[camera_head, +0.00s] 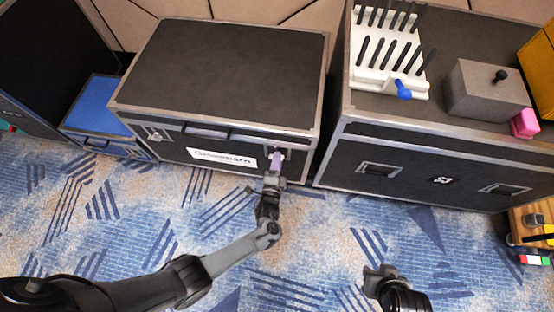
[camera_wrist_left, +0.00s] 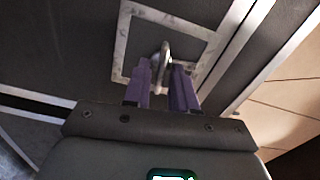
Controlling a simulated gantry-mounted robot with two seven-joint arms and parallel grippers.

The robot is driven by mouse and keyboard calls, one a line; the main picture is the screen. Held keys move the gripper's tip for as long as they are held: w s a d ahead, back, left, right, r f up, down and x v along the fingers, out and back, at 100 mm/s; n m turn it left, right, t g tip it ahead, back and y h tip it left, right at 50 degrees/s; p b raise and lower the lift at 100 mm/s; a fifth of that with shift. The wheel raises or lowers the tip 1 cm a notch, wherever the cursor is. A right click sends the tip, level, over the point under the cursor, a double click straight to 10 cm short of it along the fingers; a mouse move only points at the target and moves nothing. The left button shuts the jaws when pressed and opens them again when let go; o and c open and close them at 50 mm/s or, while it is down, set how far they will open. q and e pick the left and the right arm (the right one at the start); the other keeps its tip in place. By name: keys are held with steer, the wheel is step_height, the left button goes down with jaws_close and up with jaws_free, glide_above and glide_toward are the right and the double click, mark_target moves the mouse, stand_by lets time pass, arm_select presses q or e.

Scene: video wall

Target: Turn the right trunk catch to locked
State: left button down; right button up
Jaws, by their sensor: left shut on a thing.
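The trunk (camera_head: 225,65) is a black case with metal edges and a white label on its front. Its right catch (camera_head: 284,151) is on the front near the right corner, mostly hidden by my gripper. My left gripper (camera_head: 276,161) has its purple fingers at this catch. In the left wrist view the left gripper (camera_wrist_left: 163,80) is shut on the catch's metal turn piece (camera_wrist_left: 164,55), which stands between the fingertips inside a square metal plate (camera_wrist_left: 122,42). The left catch (camera_head: 155,134) is free. My right gripper (camera_head: 381,273) is over the carpet, away from the trunk; its fingers are unclear.
A larger black case (camera_head: 345,150) stands close on the right, with a white rack (camera_head: 390,82), a grey box (camera_head: 487,90) and a pink block (camera_head: 525,123) on top. A blue case (camera_head: 97,98) stands left. Patterned carpet (camera_head: 130,220) in front is clear.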

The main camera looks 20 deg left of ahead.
arm_select(q)
steer(key=shift+m, duration=0.6)
steer(key=c, duration=1.3)
jaws_free()
steer(key=shift+o, duration=0.2)
steer(key=shift+s, duration=0.15)
steer(key=s+d+p, duration=0.2)
steer(key=s+p, duration=0.2)
steer(key=s, duration=0.6)
steer(key=shift+s, duration=0.2)
